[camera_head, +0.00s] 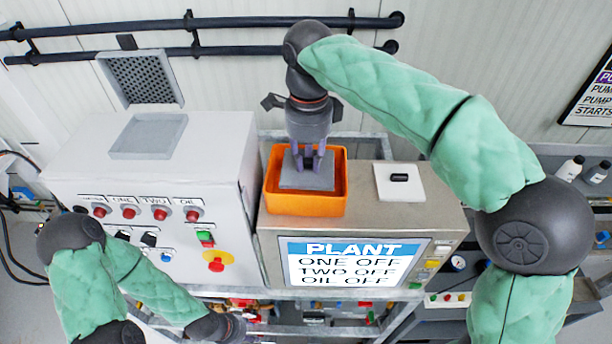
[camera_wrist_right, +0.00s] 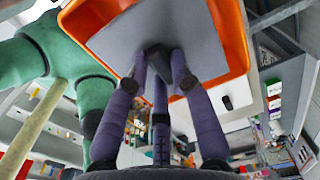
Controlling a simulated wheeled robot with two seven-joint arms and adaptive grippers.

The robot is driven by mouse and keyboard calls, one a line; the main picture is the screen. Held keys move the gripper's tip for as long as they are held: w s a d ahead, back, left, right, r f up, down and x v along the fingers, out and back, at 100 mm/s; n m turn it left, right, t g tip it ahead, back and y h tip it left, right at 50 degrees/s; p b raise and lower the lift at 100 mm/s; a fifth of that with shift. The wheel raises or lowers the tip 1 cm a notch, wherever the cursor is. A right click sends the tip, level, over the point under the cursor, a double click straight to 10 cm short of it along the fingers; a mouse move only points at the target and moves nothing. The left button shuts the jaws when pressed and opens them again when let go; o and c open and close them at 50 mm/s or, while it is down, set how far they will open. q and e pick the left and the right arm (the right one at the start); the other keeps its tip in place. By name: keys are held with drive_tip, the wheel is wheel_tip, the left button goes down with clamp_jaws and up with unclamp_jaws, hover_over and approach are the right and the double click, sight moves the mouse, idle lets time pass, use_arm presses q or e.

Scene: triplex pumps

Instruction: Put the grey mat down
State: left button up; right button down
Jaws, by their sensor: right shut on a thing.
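The grey mat (camera_head: 303,181) is a flat square plate. It lies within the outline of the orange tray (camera_head: 306,205), which stands on top of the panel box. My right gripper (camera_head: 307,166) points down over the tray and is shut on a small dark knob at the mat's middle. In the right wrist view the mat (camera_wrist_right: 125,38) is framed by the tray's orange rim (camera_wrist_right: 234,40), and the fingers close around the knob (camera_wrist_right: 155,58). I cannot tell whether the mat touches the tray floor. My left arm is folded at the lower left; its fingers are not visible.
Right of the tray lies a white square plate (camera_head: 413,188) with a small black item (camera_head: 399,177). A lit PLANT screen (camera_head: 350,262) is below the tray. Pipes run behind.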

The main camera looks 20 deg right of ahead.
sight(307, 158)
drive_tip(key=f, duration=0.1)
drive_tip(key=w+f, duration=0.1)
drive_tip(key=f, duration=0.1)
drive_tip(key=shift+f, duration=0.15)
drive_tip(key=f, duration=0.3)
drive_tip(key=shift+s, duration=0.25)
drive_tip(key=shift+w+f, duration=0.15)
drive_tip(key=shift+f, duration=0.15)
drive_tip(key=shift+f, duration=0.15)
drive_tip(key=c, duration=1.1)
unclamp_jaws()
wheel_tip(307, 158, up, 12)
drive_tip(key=shift+r, duration=0.2)
